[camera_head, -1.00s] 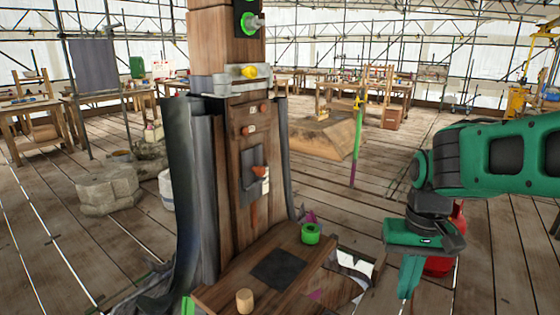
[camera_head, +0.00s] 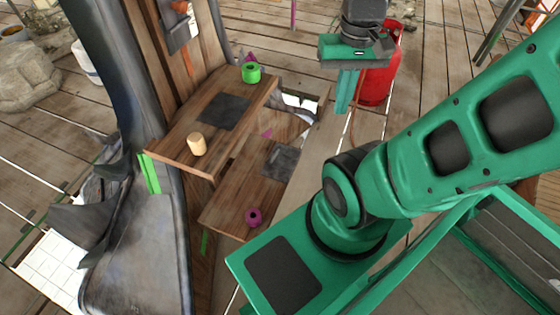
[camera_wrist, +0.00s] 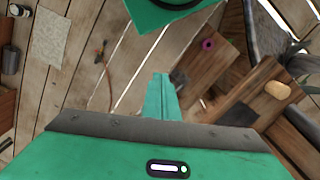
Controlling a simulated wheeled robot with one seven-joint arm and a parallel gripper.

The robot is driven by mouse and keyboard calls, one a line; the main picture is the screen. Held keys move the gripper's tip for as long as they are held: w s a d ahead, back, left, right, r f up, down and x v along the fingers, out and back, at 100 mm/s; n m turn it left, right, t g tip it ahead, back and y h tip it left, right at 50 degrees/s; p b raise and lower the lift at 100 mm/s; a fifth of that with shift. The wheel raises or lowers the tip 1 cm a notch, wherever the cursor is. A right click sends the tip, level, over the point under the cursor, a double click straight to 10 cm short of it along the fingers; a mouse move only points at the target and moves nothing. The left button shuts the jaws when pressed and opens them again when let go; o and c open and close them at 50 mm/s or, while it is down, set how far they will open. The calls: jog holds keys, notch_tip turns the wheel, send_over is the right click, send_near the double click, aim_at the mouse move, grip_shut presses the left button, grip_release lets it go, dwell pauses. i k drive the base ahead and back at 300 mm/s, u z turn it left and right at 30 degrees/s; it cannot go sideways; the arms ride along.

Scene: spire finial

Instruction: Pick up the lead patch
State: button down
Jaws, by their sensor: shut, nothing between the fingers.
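Two flat dark grey squares look like lead patches; I cannot tell which one is meant. One dark square (camera_head: 223,111) lies flat on the upper wooden shelf, and it also shows in the wrist view (camera_wrist: 240,113). A greyer square (camera_head: 282,160) lies on the lower board, partly visible in the wrist view (camera_wrist: 180,78). My gripper (camera_head: 345,106) points down, to the right of both boards and apart from both squares. Its green fingers (camera_wrist: 160,80) are together and empty.
The upper shelf (camera_head: 177,143) carries a green ring (camera_head: 251,72) and a wooden cylinder (camera_head: 197,144). A magenta ring (camera_head: 253,217) lies on the lower board (camera_head: 232,205). A red gas cylinder (camera_head: 380,80) stands behind my gripper. Dark sheeting hangs at the left.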

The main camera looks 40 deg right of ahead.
aim_at(278, 160)
jog(key=z, duration=0.35)
jog(key=k, duration=1)
jog(key=u, duration=0.7)
jog(key=i, duration=1)
jog(key=z, duration=0.05)
